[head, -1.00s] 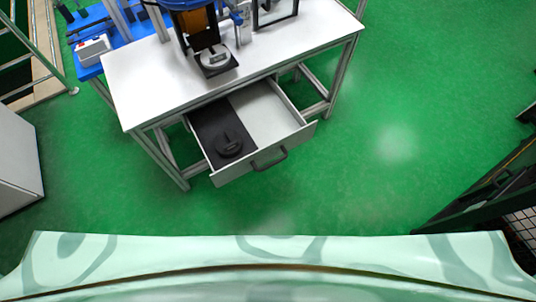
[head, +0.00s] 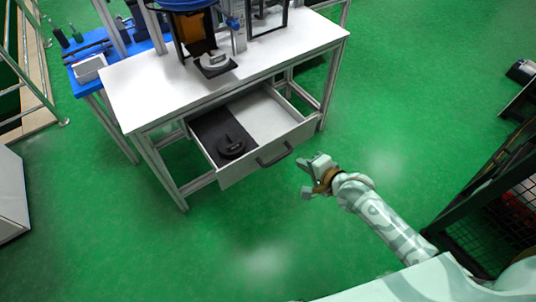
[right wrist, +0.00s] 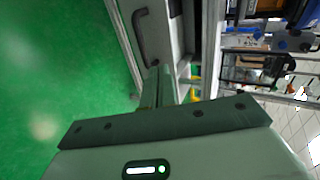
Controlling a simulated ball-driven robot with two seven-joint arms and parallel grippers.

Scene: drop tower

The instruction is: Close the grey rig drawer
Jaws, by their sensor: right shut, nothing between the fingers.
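The grey rig drawer (head: 240,172) is pulled out under the white table, its front facing me. It has a dark bar handle (head: 273,155), also seen in the right wrist view (right wrist: 142,35). Inside the drawer, a black round object (head: 231,147) lies on a dark mat at the left; the right part is bare. My right gripper (head: 305,178) is shut and empty, to the right of the drawer front and apart from it in the head view. In the right wrist view my fingers point toward the drawer front. My left gripper is not in view.
The white table (head: 130,90) carries the drop rig above the drawer, with a small grey device (head: 215,62) on its top. A blue bench (head: 88,68) stands behind at the left. A dark mesh frame (head: 480,190) stands at the right. Green floor in front is free.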

